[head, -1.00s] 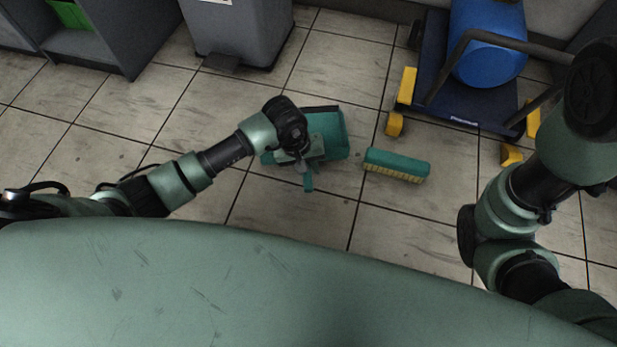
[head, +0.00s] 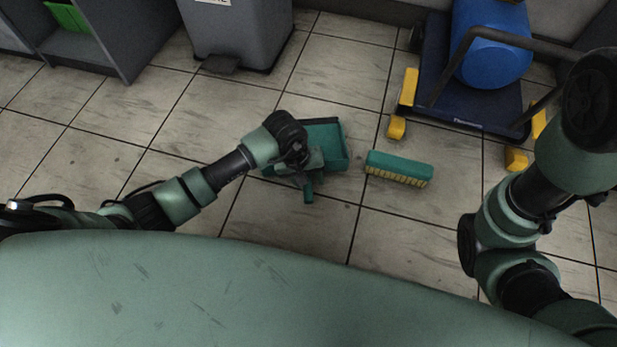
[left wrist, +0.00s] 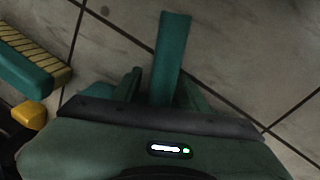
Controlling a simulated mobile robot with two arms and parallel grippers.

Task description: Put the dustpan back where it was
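The teal dustpan (head: 332,146) is on or close to the tiled floor in the middle of the head view. Its pan points away from me and its handle (head: 309,191) towards me. My left gripper (head: 306,172) is over it and hides part of the pan. In the left wrist view the dustpan handle (left wrist: 171,50) runs between the fingers of my left gripper (left wrist: 160,85). A gap shows between the handle and the left finger; the other finger is close against the handle. My right arm is folded at the right, its gripper out of sight.
A teal brush (head: 399,169) with yellowish bristles lies right of the dustpan. Behind it stands a blue trolley (head: 432,105) with yellow corners, carrying a blue cylinder (head: 489,45). A grey bin (head: 237,38) and a shelf (head: 130,45) stand at the back left. Floor tiles nearer me are clear.

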